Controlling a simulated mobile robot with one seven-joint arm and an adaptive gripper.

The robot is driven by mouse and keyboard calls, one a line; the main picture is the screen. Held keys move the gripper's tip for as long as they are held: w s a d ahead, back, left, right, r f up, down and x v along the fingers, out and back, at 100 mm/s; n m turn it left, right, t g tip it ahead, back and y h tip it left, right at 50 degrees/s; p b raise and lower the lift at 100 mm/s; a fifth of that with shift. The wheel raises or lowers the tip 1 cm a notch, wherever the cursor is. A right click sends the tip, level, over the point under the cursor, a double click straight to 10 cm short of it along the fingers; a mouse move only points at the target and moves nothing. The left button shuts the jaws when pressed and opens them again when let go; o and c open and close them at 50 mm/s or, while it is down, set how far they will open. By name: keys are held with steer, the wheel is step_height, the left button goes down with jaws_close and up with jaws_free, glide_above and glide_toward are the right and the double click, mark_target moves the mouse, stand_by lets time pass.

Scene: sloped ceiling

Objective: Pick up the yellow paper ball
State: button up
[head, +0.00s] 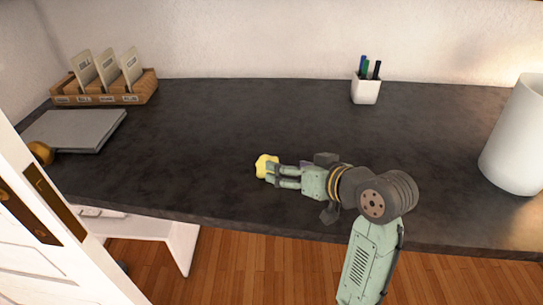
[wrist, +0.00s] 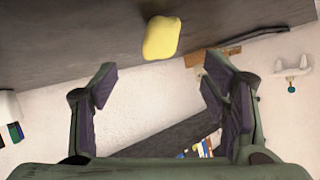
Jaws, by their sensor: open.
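The yellow paper ball (head: 264,165) is on the dark desktop (head: 215,130), near its front edge, right at the fingertip end of my gripper (head: 275,177) in the head view. In the wrist view the ball (wrist: 161,38) is a crumpled, blocky yellow lump against the dark surface, beyond the two fingertips and roughly centred between them. My gripper (wrist: 158,82) is open, with a wide empty gap between its fingers. The head view does not show clearly whether a fingertip touches the ball.
A wooden card holder (head: 105,88) and a grey laptop-like slab (head: 75,130) lie at the left. A white pen cup (head: 366,90) stands at the back, and a white cylinder (head: 515,140) at the right. A white door (head: 40,220) is at the left front. The middle desktop is clear.

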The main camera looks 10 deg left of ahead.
mark_target(260, 165)
steer(key=x, duration=0.4)
steer(key=shift+s+a, duration=0.1)
steer(key=shift+s, duration=0.1)
steer(key=shift+p+x, duration=0.9)
steer(key=shift+x, duration=2.05)
steer(key=shift+f, duration=0.15)
steer(key=shift+c, duration=0.5)
steer(key=c, duration=0.8)
